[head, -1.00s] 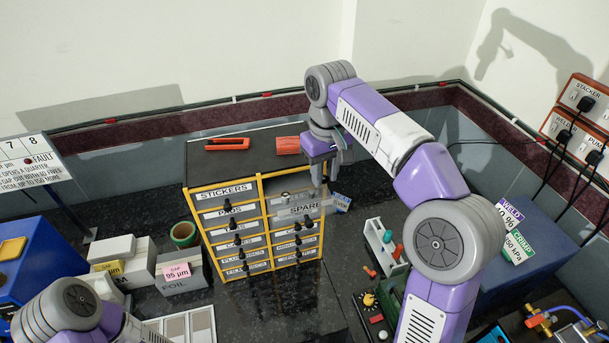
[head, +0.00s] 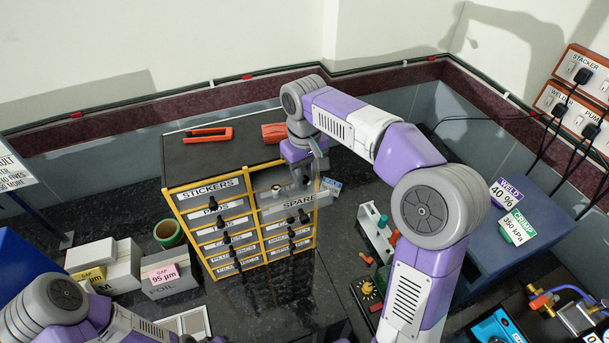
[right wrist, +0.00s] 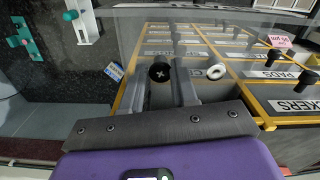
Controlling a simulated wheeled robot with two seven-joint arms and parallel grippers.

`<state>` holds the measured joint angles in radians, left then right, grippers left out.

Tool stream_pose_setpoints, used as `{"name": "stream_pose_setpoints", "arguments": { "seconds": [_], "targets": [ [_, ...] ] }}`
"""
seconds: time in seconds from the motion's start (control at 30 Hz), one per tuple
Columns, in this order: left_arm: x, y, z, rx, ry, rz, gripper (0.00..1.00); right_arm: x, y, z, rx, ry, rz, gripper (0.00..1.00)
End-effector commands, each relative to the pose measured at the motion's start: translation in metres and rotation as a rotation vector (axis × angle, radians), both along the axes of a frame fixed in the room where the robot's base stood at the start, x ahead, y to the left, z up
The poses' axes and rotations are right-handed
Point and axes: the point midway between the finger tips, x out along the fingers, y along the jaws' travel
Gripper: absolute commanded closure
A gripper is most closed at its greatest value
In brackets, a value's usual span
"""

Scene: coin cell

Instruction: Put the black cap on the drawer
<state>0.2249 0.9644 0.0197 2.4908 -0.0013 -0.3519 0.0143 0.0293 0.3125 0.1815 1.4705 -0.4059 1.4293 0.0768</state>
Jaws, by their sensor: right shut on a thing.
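The yellow-framed drawer cabinet (head: 242,215) stands left of my right arm in the head view. Its upper right drawer front, labelled SPARE (head: 300,203), juts out past the cabinet's side. My right gripper (head: 306,178) points down over this drawer, shut. In the right wrist view, a round black cap (right wrist: 160,72) with a pale cross shows between the fingertips (right wrist: 170,70), largely framed by them. A white ring (right wrist: 218,72) lies beside the fingers, apart from them; it also shows in the head view (head: 276,188). My left gripper is out of view.
Red-orange items (head: 208,134) lie on the cabinet's dark top. A green tape roll (head: 168,233) and boxes (head: 170,275) stand left. A white rack (head: 375,228) and a blue machine (head: 530,215) stand right.

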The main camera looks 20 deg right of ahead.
Motion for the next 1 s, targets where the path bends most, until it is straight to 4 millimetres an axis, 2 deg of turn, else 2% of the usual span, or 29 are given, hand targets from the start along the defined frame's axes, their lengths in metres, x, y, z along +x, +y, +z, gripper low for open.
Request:
{"name": "stream_pose_setpoints", "arguments": {
  "seconds": [0.03,0.37,0.4,0.57,0.87,1.0],
  "targets": [
    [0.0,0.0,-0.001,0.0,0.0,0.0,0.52,0.0,0.0,-0.005,0.0,0.001,0.0,0.82],
    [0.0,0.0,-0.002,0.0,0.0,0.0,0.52,0.0,0.0,-0.008,0.0,-0.001,0.0,0.82],
    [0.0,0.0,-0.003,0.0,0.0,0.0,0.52,0.0,0.0,-0.008,0.0,-0.001,-0.001,0.7],
    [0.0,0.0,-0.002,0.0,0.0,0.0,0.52,0.0,0.0,-0.007,0.0,-0.001,-0.001,0.46],
    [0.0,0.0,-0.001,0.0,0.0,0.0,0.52,0.0,0.0,-0.005,0.0,-0.001,-0.001,0.46],
    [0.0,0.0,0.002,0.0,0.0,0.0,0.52,0.001,0.0,0.008,0.001,-0.004,0.0,0.46]
  ]
}}
